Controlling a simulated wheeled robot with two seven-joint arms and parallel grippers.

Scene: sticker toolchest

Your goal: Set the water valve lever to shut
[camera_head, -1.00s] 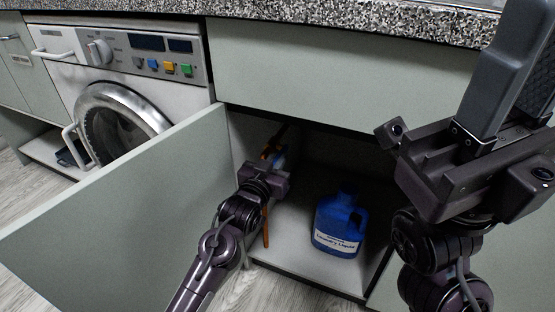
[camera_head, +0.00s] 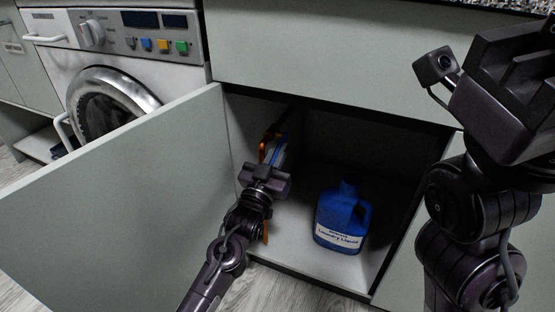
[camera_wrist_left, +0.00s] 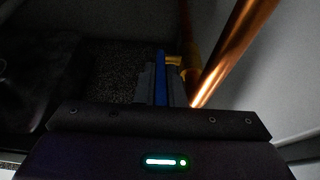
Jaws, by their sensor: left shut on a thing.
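The blue water valve lever (camera_wrist_left: 160,78) stands between the fingers of my left gripper (camera_wrist_left: 161,88) in the left wrist view. A brass-coloured valve part (camera_wrist_left: 174,61) shows just beyond the fingertips. In the head view, my left gripper (camera_head: 275,155) reaches into the open cabinet at its left side and is shut on the lever. The gripper body hides most of the valve there.
A copper pipe (camera_wrist_left: 236,52) runs close to the right of the left gripper. A blue laundry liquid bottle (camera_head: 341,215) stands on the cabinet floor to its right. The open cabinet door (camera_head: 110,205) stands left of my left arm. A washing machine (camera_head: 150,65) is behind the door.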

